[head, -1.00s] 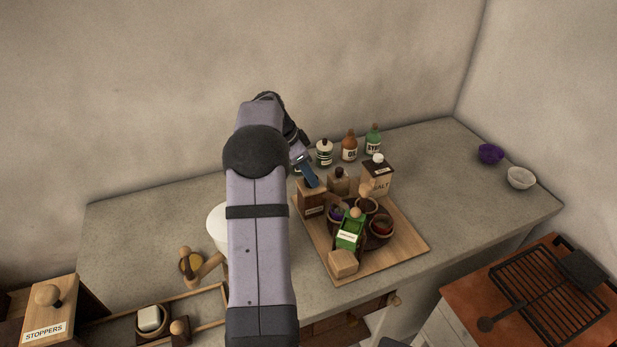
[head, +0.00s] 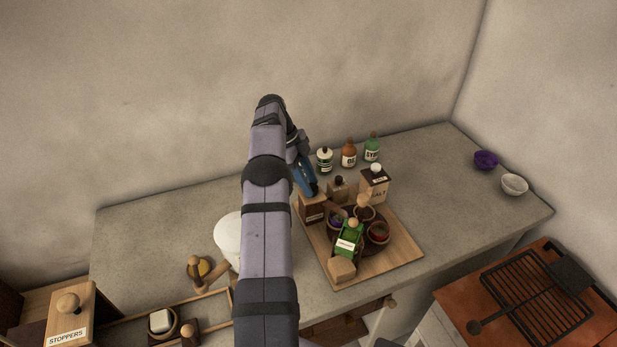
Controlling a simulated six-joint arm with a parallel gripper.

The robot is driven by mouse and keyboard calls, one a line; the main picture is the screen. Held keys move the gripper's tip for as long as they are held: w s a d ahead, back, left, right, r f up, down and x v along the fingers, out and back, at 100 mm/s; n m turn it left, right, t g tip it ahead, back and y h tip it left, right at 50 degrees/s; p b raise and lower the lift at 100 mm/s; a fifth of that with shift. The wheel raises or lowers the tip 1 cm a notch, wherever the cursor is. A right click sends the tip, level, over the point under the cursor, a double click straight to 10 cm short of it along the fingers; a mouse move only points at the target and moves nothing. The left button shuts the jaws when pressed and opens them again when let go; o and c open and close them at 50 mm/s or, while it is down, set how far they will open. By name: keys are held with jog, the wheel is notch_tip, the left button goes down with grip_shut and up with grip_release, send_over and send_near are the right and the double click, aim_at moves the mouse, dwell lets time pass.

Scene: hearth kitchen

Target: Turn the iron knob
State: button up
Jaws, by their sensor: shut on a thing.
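My gripper (head: 305,180) shows its blue fingers pointing down at the top of a brown labelled wooden box (head: 312,209). The box stands at the back left corner of the wooden tray (head: 402,256). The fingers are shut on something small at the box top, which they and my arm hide. I cannot make out the iron knob itself; the fingers cover the place where they grip.
On the tray are small bowls, a green box (head: 349,241), a wooden block (head: 341,269) and the salt container (head: 375,187) close by. Several bottles (head: 349,154) stand behind. A white round vessel (head: 228,235) is left of my arm. The counter's right side is mostly clear.

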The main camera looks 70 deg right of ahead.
dwell(0.4)
jog(key=o, duration=1)
jog(key=shift+o, duration=0.2)
jog(key=shift+r, duration=0.1)
jog(key=shift+d+r, duration=0.1)
jog(key=shift+r, duration=0.15)
notch_tip(320, 180, up, 9)
jog(key=p, duration=0.3)
jog(key=shift+r, duration=0.15)
